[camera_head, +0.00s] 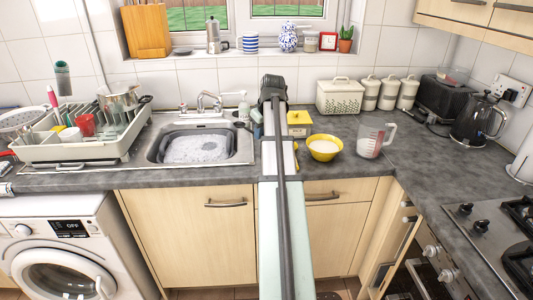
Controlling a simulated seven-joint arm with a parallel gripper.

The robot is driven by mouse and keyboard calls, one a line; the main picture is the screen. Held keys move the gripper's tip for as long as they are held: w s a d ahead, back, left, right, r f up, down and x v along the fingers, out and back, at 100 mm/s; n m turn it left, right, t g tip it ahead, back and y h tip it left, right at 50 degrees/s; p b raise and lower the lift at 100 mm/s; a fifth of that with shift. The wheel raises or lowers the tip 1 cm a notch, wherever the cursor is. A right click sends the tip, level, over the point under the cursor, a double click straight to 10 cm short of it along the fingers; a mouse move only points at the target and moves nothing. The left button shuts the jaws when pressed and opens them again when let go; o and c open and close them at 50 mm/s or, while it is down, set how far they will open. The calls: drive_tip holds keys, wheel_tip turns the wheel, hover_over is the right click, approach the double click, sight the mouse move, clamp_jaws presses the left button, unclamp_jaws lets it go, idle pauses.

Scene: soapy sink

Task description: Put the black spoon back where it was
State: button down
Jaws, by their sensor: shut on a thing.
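My arm rises through the middle of the view and ends in a dark block above the worktop, right of the sink. The fingers of my gripper are hidden behind it, so I cannot see what they hold. I cannot make out the black spoon with certainty. A small dark shape (242,125) shows at the sink's right edge, left of my arm, too small to identify.
The sink (240,152) holds a grey basin (160,150) of suds. A dish rack (65,153) stands left of it. A yellow bowl (325,157) and a measuring jug (372,150) stand right of my arm. The worktop (425,150) beyond the jug is clear.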

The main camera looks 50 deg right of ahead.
drive_tip(key=s+d+m, duration=0.2)
drive_tip(key=s+d, duration=0.1)
drive_tip(key=shift+t+h, duration=0.3)
drive_tip(key=shift+h, duration=0.1)
drive_tip(key=shift+d+f, duration=0.2)
drive_tip(key=shift+f, duration=4.45)
drive_tip(key=shift+f, duration=0.1)
drive_tip(key=c, duration=1.1)
unclamp_jaws()
drive_tip(key=shift+m, duration=0.3)
drive_tip(key=v, duration=1.2)
